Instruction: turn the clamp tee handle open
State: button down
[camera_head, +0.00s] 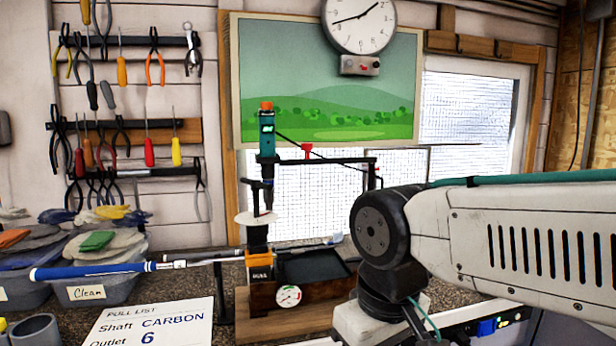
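A golf club with a blue grip (90,269) lies level, its grip end to the left. Its shaft (200,261) runs right to an orange and black clamp block (257,262) on the bench station. I cannot make out the clamp's tee handle for certain. A small red tee-shaped piece (307,150) sits on the black horizontal bar above the station, but I cannot tell whether it belongs to the clamp. My arm comes in from the right and bends down at its dark joint. My gripper is not visible; the lower arm runs to the bottom edge of the picture.
A teal upright tool (267,135) stands above a white disc (255,218). A pressure gauge (288,296) and a black tray (312,267) are on the station. A pull list card (150,325) reads carbon, outlet 6. Bins with cloths (95,288) stand left.

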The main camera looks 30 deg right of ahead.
aim_at(256, 186)
jog(key=z, duration=0.05)
jog(key=k, duration=1.1)
jog(key=u, duration=0.8)
jog(key=i, duration=1.55)
jog(key=z, duration=0.75)
